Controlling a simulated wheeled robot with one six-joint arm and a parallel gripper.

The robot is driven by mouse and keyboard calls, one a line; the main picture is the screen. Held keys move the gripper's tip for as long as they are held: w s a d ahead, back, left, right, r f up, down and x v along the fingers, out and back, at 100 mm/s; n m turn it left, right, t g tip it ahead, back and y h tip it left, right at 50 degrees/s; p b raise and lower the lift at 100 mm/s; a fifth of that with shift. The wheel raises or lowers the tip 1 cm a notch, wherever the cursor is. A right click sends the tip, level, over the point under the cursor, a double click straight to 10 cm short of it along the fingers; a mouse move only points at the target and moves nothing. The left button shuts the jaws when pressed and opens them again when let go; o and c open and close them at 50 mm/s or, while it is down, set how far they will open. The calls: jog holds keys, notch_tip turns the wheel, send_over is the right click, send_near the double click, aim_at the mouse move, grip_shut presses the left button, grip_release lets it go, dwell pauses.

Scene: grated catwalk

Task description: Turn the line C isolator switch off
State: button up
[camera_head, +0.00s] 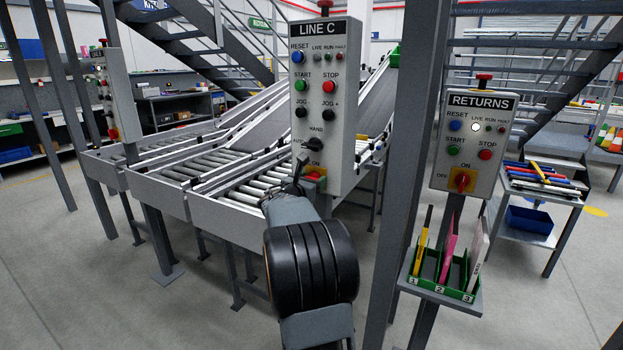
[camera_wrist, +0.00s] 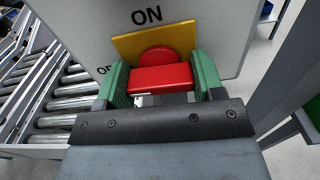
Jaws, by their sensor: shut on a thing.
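The line C panel (camera_head: 325,100) is a grey box with LINE C at its top. Its isolator switch shows in the wrist view as a red handle (camera_wrist: 162,78) with a round hub on a yellow plate (camera_wrist: 125,46). ON is printed above the plate and OFF, partly covered, to its left. The handle's bar looks roughly level, crosswise in the wrist view. My gripper (camera_wrist: 160,85) is shut on the handle, one green finger at each end. In the head view my gripper (camera_head: 301,184) partly hides the switch (camera_head: 316,176).
A grey post (camera_head: 402,150) stands right of the panel. Beyond it are the RETURNS panel (camera_head: 468,140), with its own red and yellow switch, and a green holder (camera_head: 440,282) with several items. Roller conveyors (camera_head: 215,170) lie behind and left. Floor is open at lower left.

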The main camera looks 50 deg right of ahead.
jog(key=shift+n, duration=0.3)
dwell(0.4)
jog(key=o, duration=0.9)
jog(key=v, duration=1.3)
jog(key=shift+a+f, duration=0.1)
jog(key=shift+a, duration=0.3)
